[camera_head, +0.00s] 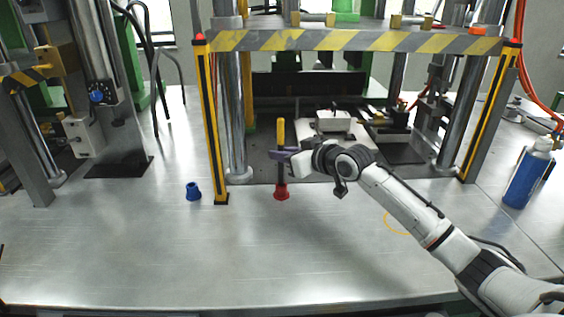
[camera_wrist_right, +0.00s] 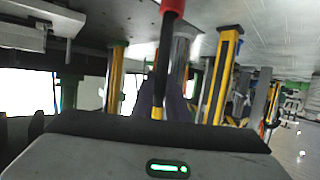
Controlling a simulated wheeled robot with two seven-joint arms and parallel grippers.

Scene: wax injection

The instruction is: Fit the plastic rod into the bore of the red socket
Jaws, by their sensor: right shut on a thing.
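The plastic rod (camera_head: 281,131) has a yellow upper part and a dark lower part, and it stands upright. My right gripper (camera_head: 284,153) is shut around its middle. The red socket (camera_head: 281,193) stands on the metal table directly below. The rod's dark lower end meets the top of the socket; I cannot tell how deep it sits in the bore. In the right wrist view the rod's dark part (camera_wrist_right: 167,52) runs up to the red socket (camera_wrist_right: 173,6) at the top edge. My left gripper is not in view.
A blue socket (camera_head: 193,191) stands on the table to the left. The press frame's yellow-black post (camera_head: 212,130) is between it and the red socket. A blue bottle (camera_head: 527,174) stands at the far right. The front of the table (camera_head: 200,255) is clear.

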